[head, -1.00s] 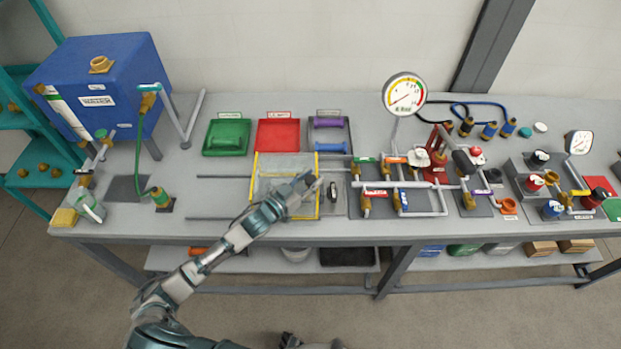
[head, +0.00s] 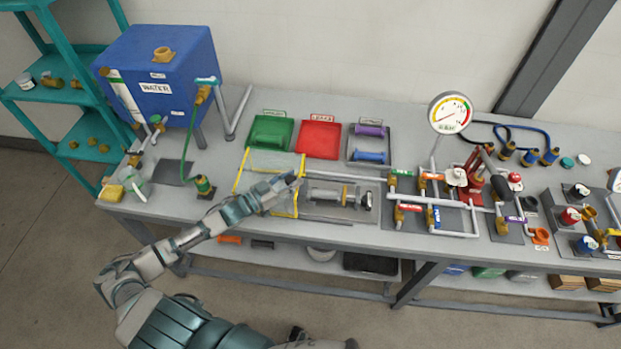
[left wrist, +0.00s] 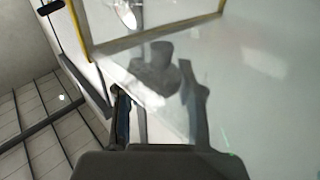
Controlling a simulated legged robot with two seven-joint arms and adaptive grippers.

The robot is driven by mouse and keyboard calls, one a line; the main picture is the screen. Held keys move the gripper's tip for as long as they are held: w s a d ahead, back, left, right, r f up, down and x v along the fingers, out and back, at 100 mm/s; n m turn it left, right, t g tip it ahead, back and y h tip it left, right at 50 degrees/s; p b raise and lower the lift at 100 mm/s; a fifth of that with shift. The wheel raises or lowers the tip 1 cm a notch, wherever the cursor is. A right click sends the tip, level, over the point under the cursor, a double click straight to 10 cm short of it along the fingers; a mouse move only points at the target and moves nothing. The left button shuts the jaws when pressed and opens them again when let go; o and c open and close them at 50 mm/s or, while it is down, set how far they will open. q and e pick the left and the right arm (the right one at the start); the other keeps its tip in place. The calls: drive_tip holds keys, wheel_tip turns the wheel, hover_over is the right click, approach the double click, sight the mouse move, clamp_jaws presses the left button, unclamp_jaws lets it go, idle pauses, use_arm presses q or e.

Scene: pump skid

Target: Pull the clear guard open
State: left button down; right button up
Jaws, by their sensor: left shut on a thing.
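The clear guard (head: 258,160) is a see-through box with yellow edges on two rails on the bench. In the head view it stands left of a grey shaft with a brass-coloured ring (head: 343,194), which is uncovered. My left gripper (head: 292,182) is at the guard's right end, shut on the guard; the fingers partly hide the part they hold. In the left wrist view the clear panel and yellow edge (left wrist: 160,32) fill much of the picture, close to the dark fingers (left wrist: 160,115). My right gripper is not clearly in view.
A blue water tank (head: 165,75) with a green hose stands at the left. Green (head: 270,133) and red (head: 319,138) trays lie behind the guard. A gauge (head: 450,113) and pipework stand to the right. A yellow sponge (head: 112,192) lies near the left edge.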

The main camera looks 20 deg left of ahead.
sight(280, 185)
use_arm(q)
drive_tip(key=shift+s+a+r, duration=0.1)
drive_tip(key=shift+s+a, duration=0.1)
drive_tip(key=shift+a, duration=0.5)
drive_tip(key=shift+s+a+r, duration=0.1)
drive_tip(key=shift+s+a, duration=0.1)
drive_tip(key=shift+a, duration=0.5)
drive_tip(key=shift+s+a+f, duration=0.1)
drive_tip(key=shift+a, duration=0.45)
drive_tip(key=shift+s+a, duration=0.15)
drive_tip(key=shift+a, duration=0.25)
drive_tip(key=c, duration=1.1)
unclamp_jaws()
drive_tip(key=o, duration=0.4)
drive_tip(key=shift+d+f, duration=0.1)
drive_tip(key=shift+d, duration=0.1)
drive_tip(key=shift+w+d, duration=0.2)
drive_tip(key=shift+d, duration=0.2)
drive_tip(key=shift+s, duration=0.1)
drive_tip(key=v, duration=1.1)
drive_tip(key=shift+s+a, duration=0.2)
drive_tip(key=shift+s, duration=0.15)
use_arm(e)
drive_tip(key=shift+w+d+r, duration=0.1)
drive_tip(key=shift+d+r, duration=0.15)
drive_tip(key=shift+r, duration=0.05)
use_arm(q)
drive_tip(key=shift+a, duration=0.1)
use_arm(e)
drive_tip(key=shift+a, duration=0.1)
